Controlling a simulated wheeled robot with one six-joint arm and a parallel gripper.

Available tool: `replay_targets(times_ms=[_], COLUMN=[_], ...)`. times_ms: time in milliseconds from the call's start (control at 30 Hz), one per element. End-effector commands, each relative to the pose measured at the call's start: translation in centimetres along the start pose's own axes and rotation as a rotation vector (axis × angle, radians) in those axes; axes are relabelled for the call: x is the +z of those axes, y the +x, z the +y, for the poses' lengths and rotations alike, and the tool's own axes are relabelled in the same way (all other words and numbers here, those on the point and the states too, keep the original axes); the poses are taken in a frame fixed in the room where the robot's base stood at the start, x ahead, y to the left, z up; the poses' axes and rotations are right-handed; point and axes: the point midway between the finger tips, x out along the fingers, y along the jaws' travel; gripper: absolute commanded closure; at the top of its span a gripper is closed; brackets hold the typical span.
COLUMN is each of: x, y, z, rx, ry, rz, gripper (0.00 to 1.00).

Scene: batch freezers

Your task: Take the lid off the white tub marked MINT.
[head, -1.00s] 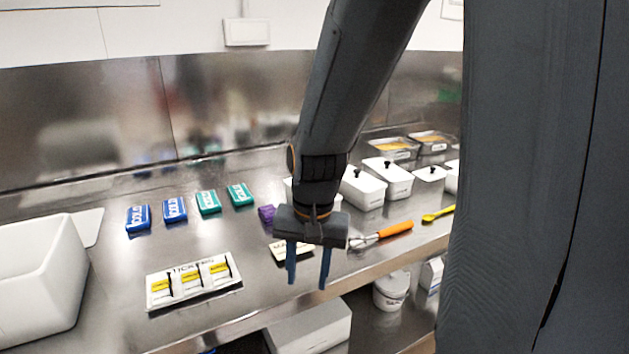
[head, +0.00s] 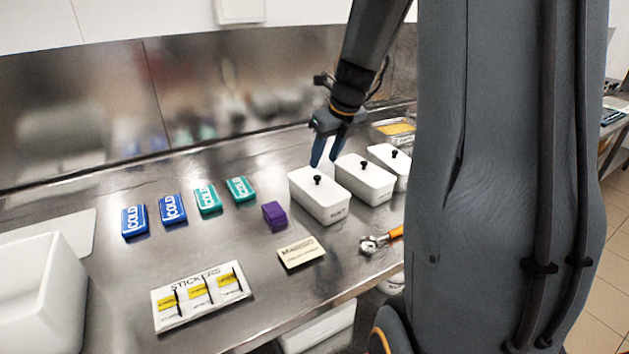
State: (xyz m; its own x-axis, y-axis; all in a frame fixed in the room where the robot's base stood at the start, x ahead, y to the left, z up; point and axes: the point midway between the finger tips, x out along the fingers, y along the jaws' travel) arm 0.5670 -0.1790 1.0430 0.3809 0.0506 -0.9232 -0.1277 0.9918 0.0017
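Three white lidded tubs with black knobs stand in a row right of centre: a near-left tub (head: 320,197), a middle tub (head: 365,182) and a right tub (head: 388,160), partly hidden by my body. Small dark markings show on the front of the near-left and middle tubs, too small to read, so I cannot tell which one is MINT. My gripper (head: 324,163) points down with its blue fingers apart and nothing between them. It is just above or behind the knob (head: 317,180) of the near-left tub; I see no contact with the knob.
Left of the tubs lie a purple block (head: 275,215), green packs (head: 239,190) and blue packs (head: 134,221). In front are a small sign card (head: 301,252), a sticker sheet (head: 201,296) and an orange-handled tool (head: 378,241). A white bin (head: 40,290) stands far left.

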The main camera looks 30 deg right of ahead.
Motion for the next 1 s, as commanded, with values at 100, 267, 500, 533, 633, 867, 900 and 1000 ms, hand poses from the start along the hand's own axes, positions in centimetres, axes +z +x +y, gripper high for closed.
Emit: replay_targets(times_ms=[100,267,500,533,633,867,900,1000], x=[-0.1,-0.1,-0.1,-0.1,0.0,0.0,0.0,0.0], y=[1.3,2.6,5.8,6.1,6.8,7.1,7.1,7.0], z=[0.0,0.1,0.3,0.3,0.3,0.3,0.3,0.3], rx=[0.001,0.002,0.002,0.002,0.001,0.001,0.001,0.001], ry=[0.001,-0.002,-0.003,-0.005,-0.005,-0.006,-0.006,-0.007], rz=[0.004,0.004,0.004,0.004,0.002,0.001,0.001,0.001], gripper=[0.60,0.60,0.60,0.60,0.60,0.60,0.60,0.76])
